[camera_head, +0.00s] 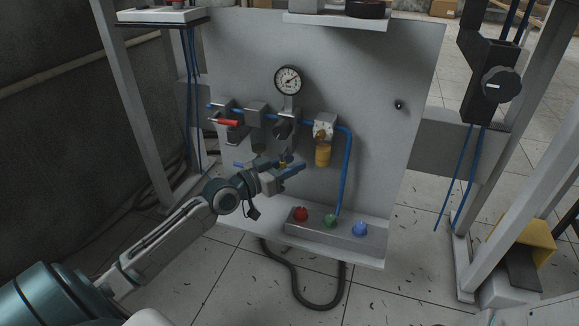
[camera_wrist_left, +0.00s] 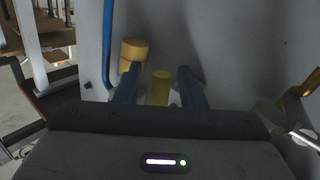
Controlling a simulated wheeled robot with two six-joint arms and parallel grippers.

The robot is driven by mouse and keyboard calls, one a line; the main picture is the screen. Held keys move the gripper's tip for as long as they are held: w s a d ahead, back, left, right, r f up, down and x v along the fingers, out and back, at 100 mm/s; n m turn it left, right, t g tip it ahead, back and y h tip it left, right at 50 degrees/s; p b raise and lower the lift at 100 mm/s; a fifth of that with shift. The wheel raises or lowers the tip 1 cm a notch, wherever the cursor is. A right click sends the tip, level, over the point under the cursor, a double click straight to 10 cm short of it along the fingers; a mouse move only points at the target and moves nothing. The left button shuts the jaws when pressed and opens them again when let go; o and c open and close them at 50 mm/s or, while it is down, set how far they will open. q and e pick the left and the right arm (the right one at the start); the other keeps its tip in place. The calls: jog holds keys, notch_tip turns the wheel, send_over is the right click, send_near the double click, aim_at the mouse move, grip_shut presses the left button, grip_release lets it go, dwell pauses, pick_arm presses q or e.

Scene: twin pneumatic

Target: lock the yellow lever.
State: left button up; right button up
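A short yellow cylinder (camera_wrist_left: 160,88) stands between the two blue fingers of my left gripper (camera_wrist_left: 160,92) in the left wrist view, with a gap on both sides. In the head view a small yellow piece (camera_head: 283,164) shows between the fingers of my left gripper (camera_head: 284,169), below the pressure gauge. The gripper is open. A larger orange-yellow cylinder (camera_head: 323,155) hangs under the fitting at the right end of the valve row; it also shows in the left wrist view (camera_wrist_left: 134,50). I cannot tell which yellow part is the lever. My right gripper is out of view.
A grey upright panel (camera_head: 385,170) carries a round gauge (camera_head: 288,80), a red handle (camera_head: 226,122) and a blue tube (camera_head: 347,180). A box (camera_head: 300,230) with red, green and blue buttons sits on the ledge below my gripper. Frame posts (camera_head: 130,95) stand at both sides.

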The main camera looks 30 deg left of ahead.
pick_arm(q)
jog(key=shift+c, duration=0.3)
grip_shut()
jog(key=shift+a+f+m+g+y+p, duration=0.1)
jog(key=shift+a+m+g+y+p, duration=0.15)
jog(key=shift+m+p, duration=0.2)
jog(key=shift+a+f+m+g+y+p, duration=0.1)
jog(key=shift+m+g+y+p, duration=0.05)
jog(key=shift+m+g+p, duration=0.25)
jog(key=shift+o, duration=0.3)
grip_release()
jog(key=shift+s, duration=0.1)
jog(key=shift+r, duration=0.1)
